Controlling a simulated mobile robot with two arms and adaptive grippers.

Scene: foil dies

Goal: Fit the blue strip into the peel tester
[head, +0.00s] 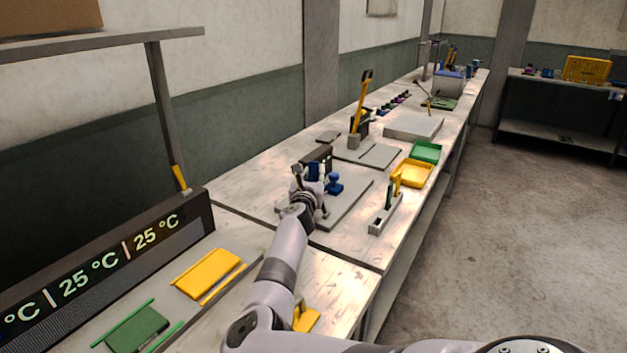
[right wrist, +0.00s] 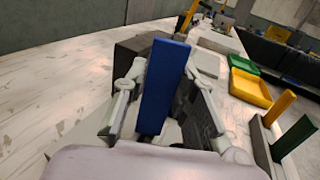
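The blue strip (right wrist: 163,88) stands upright between the fingers of my right gripper (right wrist: 164,75), which is shut on it. In the head view the right gripper (head: 310,180) is over a grey base plate (head: 349,204), with the strip (head: 313,172) partly hidden by the fingers. A dark block (head: 321,156) stands just behind the strip, and a blue knob (head: 335,184) is beside the gripper; they appear to belong to the peel tester. The dark block (right wrist: 133,48) also shows behind the strip in the wrist view. Contact between strip and tester cannot be told. My left gripper is not in view.
A grey holder (head: 379,219) with upright yellow and green strips stands at the bench's front edge. Yellow (head: 412,175) and green (head: 427,152) trays lie beyond it. A yellow-handled press (head: 360,110) stands behind. A display panel (head: 110,262) is at the left.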

